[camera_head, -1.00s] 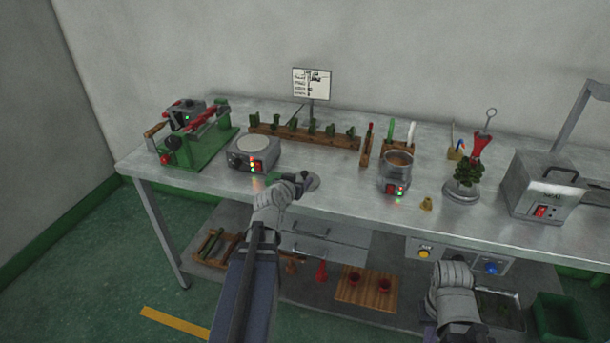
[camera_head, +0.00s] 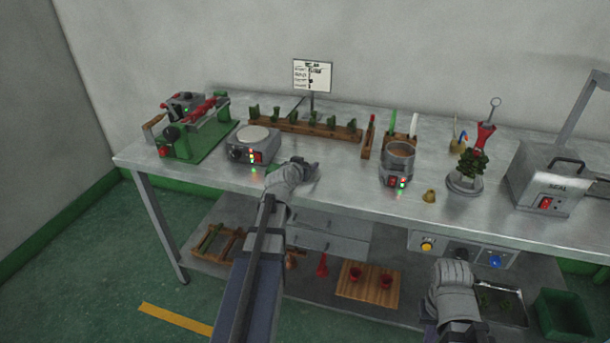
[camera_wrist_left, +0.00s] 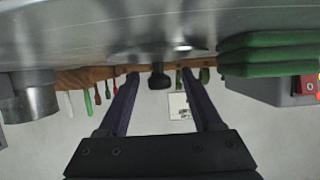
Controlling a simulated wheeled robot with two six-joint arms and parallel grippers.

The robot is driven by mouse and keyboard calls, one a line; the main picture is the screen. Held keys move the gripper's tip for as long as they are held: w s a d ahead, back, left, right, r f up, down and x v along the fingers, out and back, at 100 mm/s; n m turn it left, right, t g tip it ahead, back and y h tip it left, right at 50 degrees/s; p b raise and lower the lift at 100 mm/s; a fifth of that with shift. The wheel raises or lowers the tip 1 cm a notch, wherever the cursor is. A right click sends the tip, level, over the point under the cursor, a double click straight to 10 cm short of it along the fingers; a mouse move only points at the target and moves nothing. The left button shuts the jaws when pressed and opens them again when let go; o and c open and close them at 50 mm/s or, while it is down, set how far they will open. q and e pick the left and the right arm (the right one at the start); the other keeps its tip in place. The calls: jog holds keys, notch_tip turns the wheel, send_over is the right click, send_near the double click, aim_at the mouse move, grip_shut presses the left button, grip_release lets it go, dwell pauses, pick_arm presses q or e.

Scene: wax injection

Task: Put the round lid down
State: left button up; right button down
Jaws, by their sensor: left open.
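The round lid shows in the left wrist view, which is upside down, as a dark knob (camera_wrist_left: 158,80) standing up from the metal bench. My left gripper (camera_head: 304,168) is low over the bench front, between the hot plate and the wax pot. In the wrist view its two fingers (camera_wrist_left: 158,72) are spread, one on each side of the knob, with gaps to it. The lid's disc is mostly hidden by the gripper in the head view.
The hot plate (camera_head: 254,151) and green slabs (camera_head: 273,172) are left of my left gripper. The wax pot (camera_head: 397,168) is open on the right, near a small brass piece (camera_head: 429,196). A wooden rack (camera_head: 300,128) stands behind. The bench (camera_head: 340,190) between is clear.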

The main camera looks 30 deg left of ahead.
pick_arm(q)
jog(key=shift+s, duration=0.1)
jog(key=shift+c, duration=0.4)
grip_shut()
